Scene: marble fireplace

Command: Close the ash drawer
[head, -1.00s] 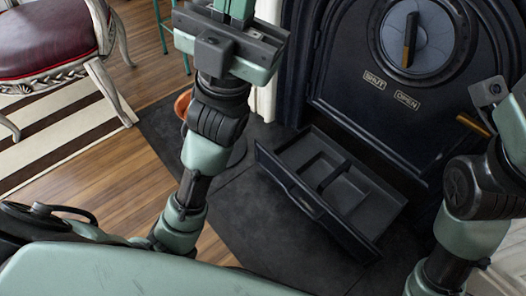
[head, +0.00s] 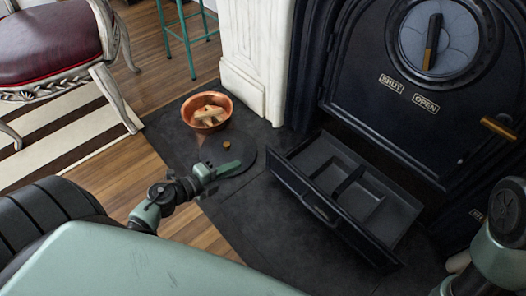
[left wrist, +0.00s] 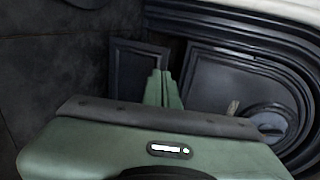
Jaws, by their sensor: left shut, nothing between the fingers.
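The ash drawer (head: 316,205) is pulled out from the dark stove (head: 390,125), low over the hearth slab; its divided tray looks empty. Its front panel, with a bar handle, faces the lower left. My left gripper (head: 232,167) is low over the hearth to the left of the drawer, with a clear gap between them. Its green fingers are together and empty; they also show in the left wrist view (left wrist: 162,88). There, a dark framed shape that looks like the drawer (left wrist: 125,70) lies beyond them. My right arm is at the lower right; its gripper is out of frame.
A copper bowl (head: 222,101) with wood pieces stands on the hearth, behind my left gripper. A round dark disc with a small knob (head: 227,146) lies beside the gripper. The stove door has a round dial (head: 455,40) and a brass handle (head: 498,129). A white pillar (head: 250,60) stands behind.

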